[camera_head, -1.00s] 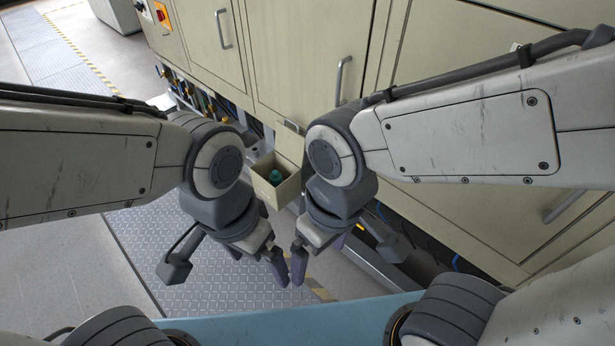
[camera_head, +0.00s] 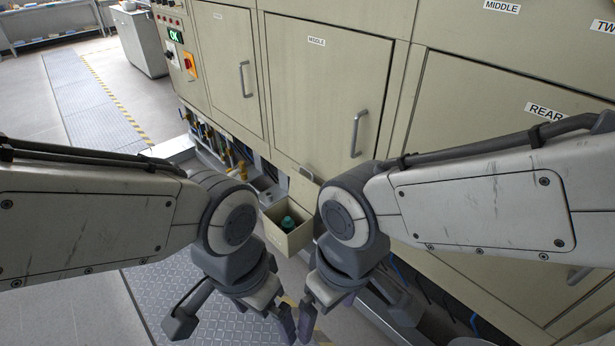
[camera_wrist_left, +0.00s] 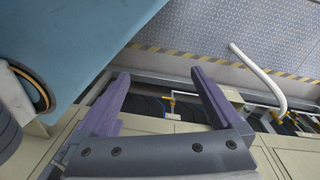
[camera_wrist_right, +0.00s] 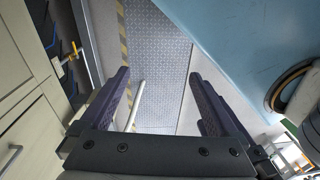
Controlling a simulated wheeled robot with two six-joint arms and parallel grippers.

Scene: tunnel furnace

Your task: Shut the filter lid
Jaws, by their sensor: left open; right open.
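A small beige open-topped box (camera_head: 290,240) with a teal object (camera_head: 287,223) inside stands out from the low front of the machine. A small beige panel (camera_head: 303,188) is upright behind the box's opening; it looks like the raised filter lid, but my right arm partly covers it. My left gripper (camera_head: 284,322) is open and empty, below and in front of the box. My right gripper (camera_head: 308,318) is open and empty close beside it. Neither touches the box. The left wrist view shows the left jaws (camera_wrist_left: 160,73) apart; the right wrist view shows the right jaws (camera_wrist_right: 160,75) apart.
Beige cabinet doors with a handle (camera_head: 358,133) rise behind the box. Pipes and brass fittings (camera_head: 215,145) run along the open base to its left. The floor at left is clear.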

